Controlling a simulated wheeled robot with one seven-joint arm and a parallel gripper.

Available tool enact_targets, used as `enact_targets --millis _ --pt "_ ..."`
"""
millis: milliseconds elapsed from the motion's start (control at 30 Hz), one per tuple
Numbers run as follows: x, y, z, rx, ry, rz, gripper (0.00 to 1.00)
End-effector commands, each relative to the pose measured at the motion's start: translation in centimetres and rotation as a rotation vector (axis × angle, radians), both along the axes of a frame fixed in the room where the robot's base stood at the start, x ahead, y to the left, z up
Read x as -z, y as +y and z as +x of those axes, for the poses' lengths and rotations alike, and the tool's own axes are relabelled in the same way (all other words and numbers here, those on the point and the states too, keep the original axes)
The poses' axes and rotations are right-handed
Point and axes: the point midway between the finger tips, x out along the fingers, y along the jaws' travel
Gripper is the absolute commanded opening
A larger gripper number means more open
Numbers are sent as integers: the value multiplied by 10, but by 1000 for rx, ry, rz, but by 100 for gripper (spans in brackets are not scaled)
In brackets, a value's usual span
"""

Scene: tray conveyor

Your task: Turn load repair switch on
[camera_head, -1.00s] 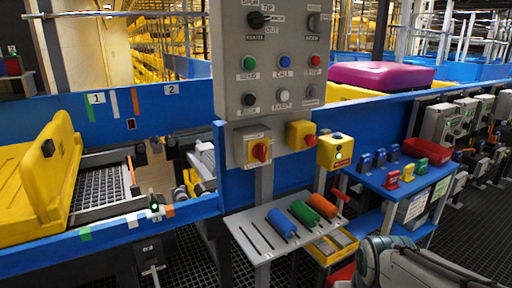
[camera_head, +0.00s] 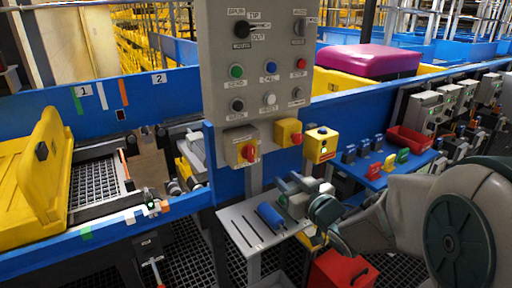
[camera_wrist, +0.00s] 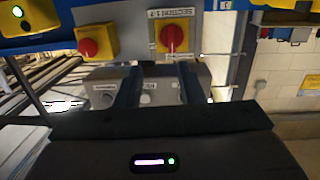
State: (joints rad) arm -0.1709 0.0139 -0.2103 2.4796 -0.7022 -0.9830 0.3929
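A grey control panel (camera_head: 255,60) with rotary knobs and coloured buttons stands in the middle of the head view. Its small labels are mostly unreadable, and I cannot tell which control is the load repair switch. My gripper (camera_head: 298,190) is in front of the panel, over the shelf. In the wrist view its fingers (camera_wrist: 159,78) are apart with grey fittings behind them.
A yellow box with a lit button (camera_head: 322,146) and a blue table (camera_head: 385,180) with coloured blocks are to the right. A red box (camera_head: 342,268) is below. A yellow tote (camera_head: 40,185) is at left.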

Motion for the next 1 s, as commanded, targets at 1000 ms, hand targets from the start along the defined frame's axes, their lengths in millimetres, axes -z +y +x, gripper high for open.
enact_targets --millis 1000 --pt "-11 86 106 -65 -45 40 35"
